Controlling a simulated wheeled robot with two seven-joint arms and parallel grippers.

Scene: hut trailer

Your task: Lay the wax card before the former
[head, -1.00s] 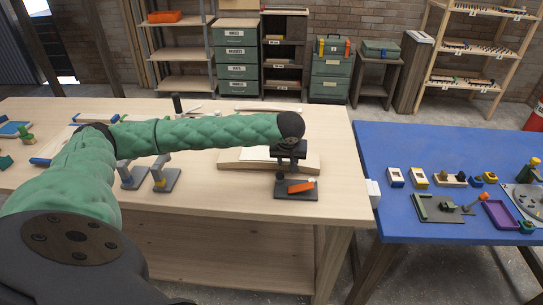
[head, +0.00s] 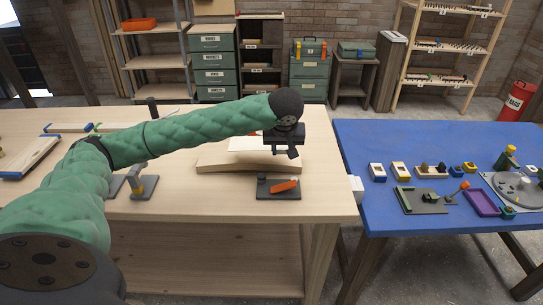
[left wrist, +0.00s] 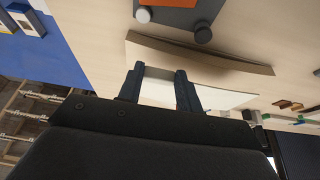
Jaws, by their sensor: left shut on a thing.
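The wax card (head: 252,144) is a pale, flat sheet beside my left gripper, beyond the long wooden piece with a curved edge that I take for the former (head: 235,162). My left gripper (head: 288,153) is shut on the card, over the bench near the former's right part. In the left wrist view the card (left wrist: 222,98) shows between and beside the fingers (left wrist: 158,80), and the former (left wrist: 205,56) lies past the fingertips. The gripper and arm hide part of the card; I cannot tell its exact height. My right gripper is not in view.
A dark stand with an orange part (head: 279,188) sits on the bench (head: 200,207) in front of the former. Grey and yellow fixtures (head: 143,187) stand to the left. A blue table (head: 365,215) at the right bears several small parts and a purple tray (head: 482,203).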

